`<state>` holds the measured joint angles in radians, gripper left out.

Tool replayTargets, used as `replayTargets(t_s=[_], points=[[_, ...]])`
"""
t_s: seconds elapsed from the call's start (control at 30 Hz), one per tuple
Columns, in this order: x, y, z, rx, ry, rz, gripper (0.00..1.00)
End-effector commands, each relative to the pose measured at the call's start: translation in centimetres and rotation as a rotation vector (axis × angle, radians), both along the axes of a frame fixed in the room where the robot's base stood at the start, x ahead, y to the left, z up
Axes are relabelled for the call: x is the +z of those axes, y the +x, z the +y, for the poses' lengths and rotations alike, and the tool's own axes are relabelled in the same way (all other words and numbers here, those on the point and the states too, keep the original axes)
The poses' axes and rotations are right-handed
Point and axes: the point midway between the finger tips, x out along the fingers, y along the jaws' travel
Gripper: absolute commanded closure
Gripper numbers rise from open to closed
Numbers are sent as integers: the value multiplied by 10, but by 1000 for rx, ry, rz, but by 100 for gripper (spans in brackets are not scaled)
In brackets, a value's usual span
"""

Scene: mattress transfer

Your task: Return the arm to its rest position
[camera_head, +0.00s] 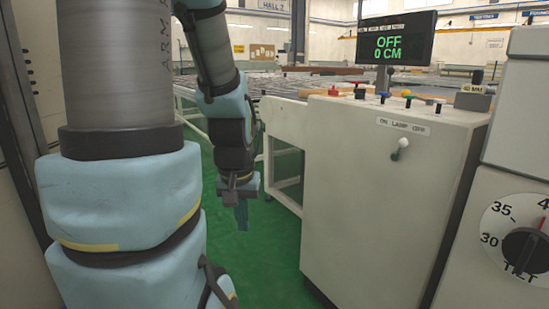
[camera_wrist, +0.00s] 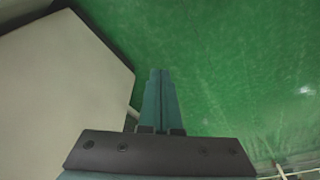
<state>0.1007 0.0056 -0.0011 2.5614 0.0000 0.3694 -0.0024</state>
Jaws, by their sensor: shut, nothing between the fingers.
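My gripper (camera_head: 242,215) hangs at the end of my arm, fingers pointing down, in front of the green floor in the head view. It is left of the white control cabinet and apart from it in the picture. In the wrist view the two teal fingers of my gripper (camera_wrist: 160,72) lie together with nothing between them. Green floor shows beyond their tips. My arm links fill the left part of the head view.
The control cabinet (camera_head: 370,200) has a lamp switch (camera_head: 400,149), several coloured buttons on top and a display (camera_head: 391,47) reading OFF, 0 CM. A dial (camera_head: 525,248) is at the far right. A roller table (camera_head: 270,85) stands behind. Green floor (camera_head: 255,270) is open below my gripper.

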Motion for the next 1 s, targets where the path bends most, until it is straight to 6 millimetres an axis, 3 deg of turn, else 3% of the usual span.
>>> replayTargets(t_s=[0.03,0.2,0.4,0.9,1.0], points=[[-26,-1,0,0,1,6,100],[-75,-5,-1,0,2,26,100],[-106,-8,-1,0,2,42,100],[-158,-13,-1,-1,4,67,100],[-136,-13,-2,-1,4,66,100]])
